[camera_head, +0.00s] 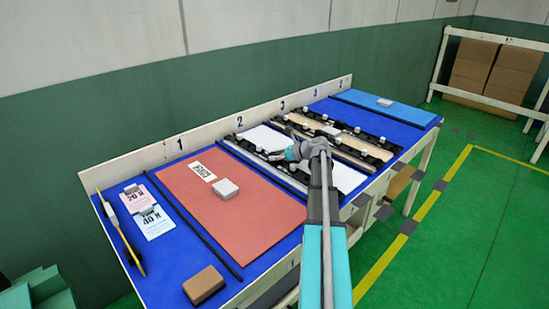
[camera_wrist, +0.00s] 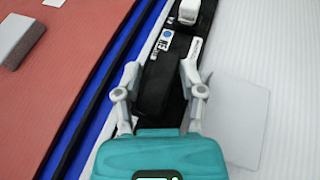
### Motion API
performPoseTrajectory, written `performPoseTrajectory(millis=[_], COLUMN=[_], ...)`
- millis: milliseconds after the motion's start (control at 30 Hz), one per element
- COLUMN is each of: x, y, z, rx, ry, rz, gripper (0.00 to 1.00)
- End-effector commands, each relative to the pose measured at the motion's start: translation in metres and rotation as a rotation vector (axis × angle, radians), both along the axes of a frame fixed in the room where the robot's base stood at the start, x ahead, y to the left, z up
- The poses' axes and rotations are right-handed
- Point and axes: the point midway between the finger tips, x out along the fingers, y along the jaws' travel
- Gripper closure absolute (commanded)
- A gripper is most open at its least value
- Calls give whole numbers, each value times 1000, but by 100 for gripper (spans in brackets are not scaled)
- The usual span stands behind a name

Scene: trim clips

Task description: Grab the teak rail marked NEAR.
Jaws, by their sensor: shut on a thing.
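In the wrist view, my gripper (camera_wrist: 160,72) has its two fingers on either side of a black rail (camera_wrist: 158,95) and is shut on it.
A red panel (camera_head: 250,220) with a grey block (camera_head: 224,188) lies to the left. A white panel (camera_wrist: 270,60) lies right of the rail, with a pale flat square (camera_wrist: 245,125) on it. Tan panels (camera_head: 350,143) and black clip rails lie beyond. A brown block (camera_head: 203,285) sits at the front.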

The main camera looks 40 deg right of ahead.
Motion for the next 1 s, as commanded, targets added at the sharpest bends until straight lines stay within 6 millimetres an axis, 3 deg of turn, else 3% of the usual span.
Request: performPoseTrajectory(millis=[467, 1000], x=[0, -52], y=[0, 10], z=[34, 96], rx=[1, 2], ry=[-2, -1], rz=[-1, -3], gripper=[100, 100])
